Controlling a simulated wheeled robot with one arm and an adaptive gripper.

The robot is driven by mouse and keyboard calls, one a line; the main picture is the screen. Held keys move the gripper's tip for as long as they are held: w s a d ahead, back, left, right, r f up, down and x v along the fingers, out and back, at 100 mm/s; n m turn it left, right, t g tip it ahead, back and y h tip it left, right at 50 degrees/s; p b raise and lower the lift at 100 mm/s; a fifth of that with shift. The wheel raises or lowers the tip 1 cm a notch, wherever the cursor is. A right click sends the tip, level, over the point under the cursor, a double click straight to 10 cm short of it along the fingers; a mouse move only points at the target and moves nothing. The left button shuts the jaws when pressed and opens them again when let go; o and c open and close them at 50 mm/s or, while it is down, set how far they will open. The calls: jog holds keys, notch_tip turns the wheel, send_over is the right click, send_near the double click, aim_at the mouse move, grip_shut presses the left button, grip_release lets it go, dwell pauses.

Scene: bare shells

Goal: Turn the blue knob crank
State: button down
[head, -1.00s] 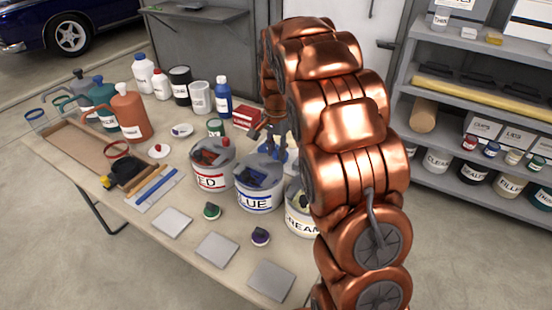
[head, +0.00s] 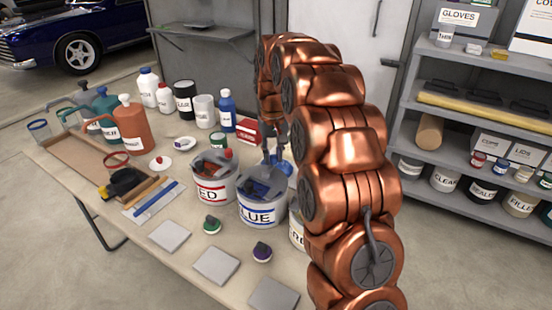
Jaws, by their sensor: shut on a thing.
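My copper arm arches down over the worktable, and my gripper (head: 274,152) is at its far end, just behind the rim of the can labelled BLUE (head: 262,212). The gripper is small and partly hidden by my arm. A blue part (head: 284,168), which looks like the blue knob crank, shows right below the fingers. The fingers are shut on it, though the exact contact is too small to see. The crank's right side is hidden behind my arm.
A can labelled RED (head: 210,188) stands left of the blue one, and a cream can (head: 296,232) is partly covered by my arm. Bottles (head: 133,124) crowd the back left. Grey tiles (head: 216,265) and small knobs lie in front. Shelves (head: 470,130) stand right.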

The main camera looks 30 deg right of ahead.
jog(key=n, duration=0.1)
jog(key=w+a+n, duration=0.1)
jog(key=n, duration=0.1)
jog(key=shift+n, duration=0.3)
jog(key=shift+w+a+n, duration=0.1)
jog(key=shift+a+n, duration=0.2)
jog(key=shift+n, duration=0.5)
jog(key=shift+w+a+n, duration=0.1)
jog(key=shift+a+n, duration=0.2)
jog(key=shift+n, duration=0.5)
jog(key=c, duration=1)
grip_release()
jog(key=shift+o, duration=0.3)
notch_tip(320, 180, up, 12)
